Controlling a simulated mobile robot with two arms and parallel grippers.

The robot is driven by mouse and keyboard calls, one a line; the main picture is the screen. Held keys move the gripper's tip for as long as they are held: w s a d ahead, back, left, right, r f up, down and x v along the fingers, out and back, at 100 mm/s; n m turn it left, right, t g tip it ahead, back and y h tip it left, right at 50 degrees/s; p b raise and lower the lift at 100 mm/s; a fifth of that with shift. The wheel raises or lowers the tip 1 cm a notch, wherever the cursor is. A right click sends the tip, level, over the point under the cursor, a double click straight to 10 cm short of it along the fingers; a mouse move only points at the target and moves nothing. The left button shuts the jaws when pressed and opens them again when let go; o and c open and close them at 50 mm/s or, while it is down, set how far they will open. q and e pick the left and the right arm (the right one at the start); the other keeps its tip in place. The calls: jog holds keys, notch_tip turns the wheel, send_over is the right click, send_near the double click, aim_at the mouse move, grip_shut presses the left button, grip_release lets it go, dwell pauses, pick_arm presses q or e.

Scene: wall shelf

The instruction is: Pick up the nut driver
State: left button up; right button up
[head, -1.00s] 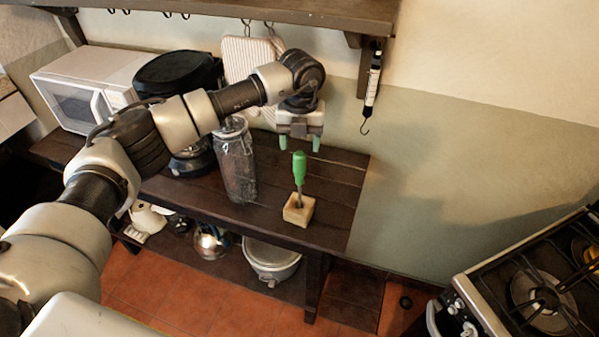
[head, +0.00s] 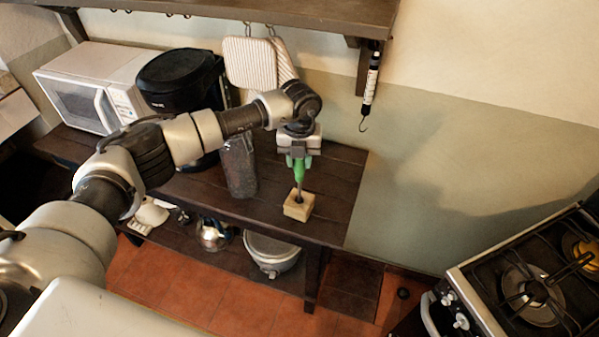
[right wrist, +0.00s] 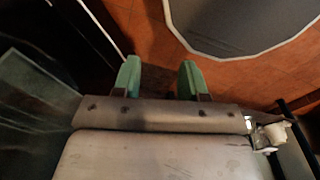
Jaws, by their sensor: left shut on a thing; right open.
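The nut driver (head: 299,173) has a green handle and a thin dark shaft. It stands upright with its lower end in a small pale wooden block (head: 299,206) near the right end of the dark wooden table. My left gripper (head: 298,162) points down from above and is shut on the green handle; its fingers cover the upper part of the handle. My right gripper (right wrist: 160,80) shows only in the right wrist view, with two green fingertips apart and nothing between them, above the tiled floor.
A dark cylindrical container (head: 239,165) stands on the table (head: 335,185) just left of the block. A microwave (head: 95,85) and a black appliance (head: 180,80) stand further left. A shelf (head: 250,12) with a hanging hook scale (head: 371,85) is above. A gas stove (head: 520,285) is at the right.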

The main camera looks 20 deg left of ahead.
pick_arm(q)
grip_shut()
